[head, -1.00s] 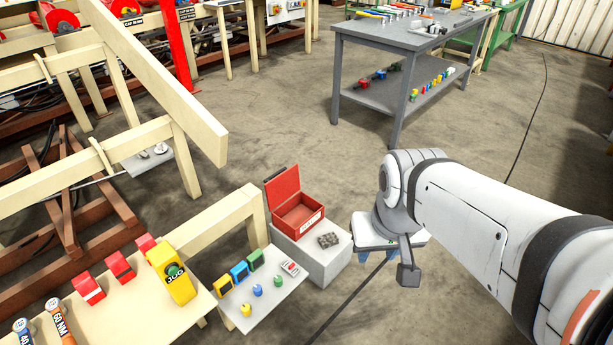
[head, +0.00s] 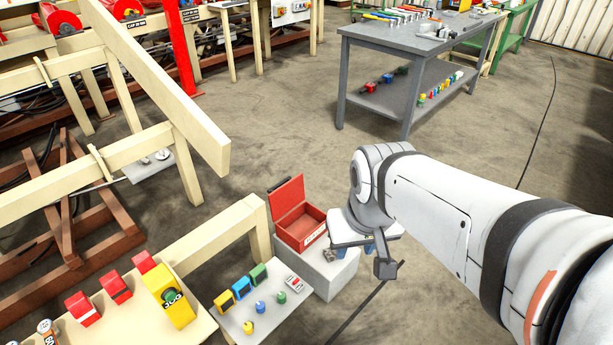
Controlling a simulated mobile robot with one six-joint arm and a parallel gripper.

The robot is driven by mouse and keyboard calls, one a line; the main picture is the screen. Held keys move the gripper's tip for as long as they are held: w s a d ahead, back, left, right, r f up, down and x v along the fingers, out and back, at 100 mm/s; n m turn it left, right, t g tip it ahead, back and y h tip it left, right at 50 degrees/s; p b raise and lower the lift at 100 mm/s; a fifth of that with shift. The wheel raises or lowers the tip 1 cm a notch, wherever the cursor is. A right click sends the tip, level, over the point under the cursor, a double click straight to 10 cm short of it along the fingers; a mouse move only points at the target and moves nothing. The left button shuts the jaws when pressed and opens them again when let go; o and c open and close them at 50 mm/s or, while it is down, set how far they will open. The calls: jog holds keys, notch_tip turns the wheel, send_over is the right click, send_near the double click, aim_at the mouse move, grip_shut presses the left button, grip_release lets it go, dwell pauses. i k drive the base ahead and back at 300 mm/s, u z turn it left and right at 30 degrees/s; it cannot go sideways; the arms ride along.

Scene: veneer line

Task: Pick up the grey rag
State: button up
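The grey rag (head: 328,256) is a small crumpled dark-grey piece on top of a light grey block (head: 334,278). It lies beside the open red box, and my gripper partly covers it. My gripper (head: 356,251) points down over the right part of the block top, just right of the rag.
The open red box (head: 302,231) stands on the block, left of my gripper. A small white table (head: 270,318) with coloured parts is at front left, beside a cream bench (head: 205,325). A grey workbench (head: 405,45) stands behind. The floor at right is clear; a dark cable crosses it.

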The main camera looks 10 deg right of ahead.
aim_at(331, 255)
jog(key=i, duration=1.35)
jog(key=z, duration=0.05)
